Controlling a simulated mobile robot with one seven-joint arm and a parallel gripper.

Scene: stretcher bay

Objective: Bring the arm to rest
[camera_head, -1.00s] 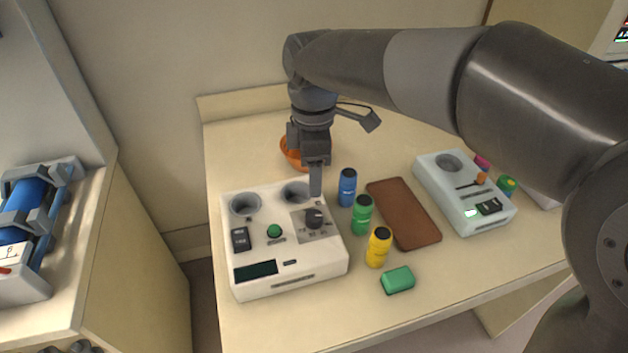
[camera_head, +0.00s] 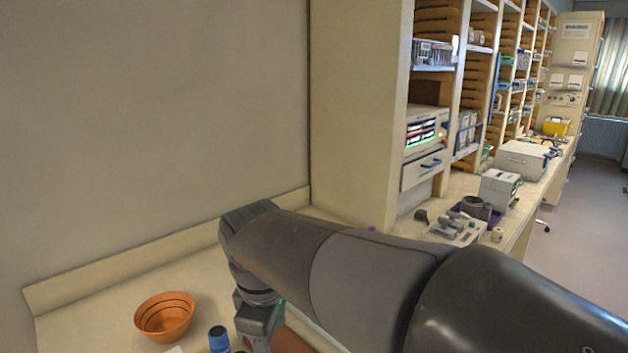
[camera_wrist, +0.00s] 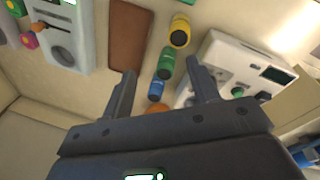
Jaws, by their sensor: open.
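My arm (camera_head: 370,275) reaches across the lower part of the head view, over the table. In that view my gripper's fingertips fall below the picture. In the wrist view my gripper (camera_wrist: 163,82) is open, with its two fingers apart and nothing held between them. Beyond the fingers are a blue vial (camera_wrist: 156,90), a green vial (camera_wrist: 166,63) and a yellow vial (camera_wrist: 180,31), standing apart from the fingers as far as I can tell. A white device (camera_wrist: 222,62) lies beyond the right finger.
An orange bowl (camera_head: 165,316) stands on the table near the wall; the blue vial's top (camera_head: 218,335) shows beside it. In the wrist view, a brown mat (camera_wrist: 128,35) and a pale device (camera_wrist: 68,40) lie left. Shelves (camera_head: 455,90) and a cluttered counter (camera_head: 530,185) stand right.

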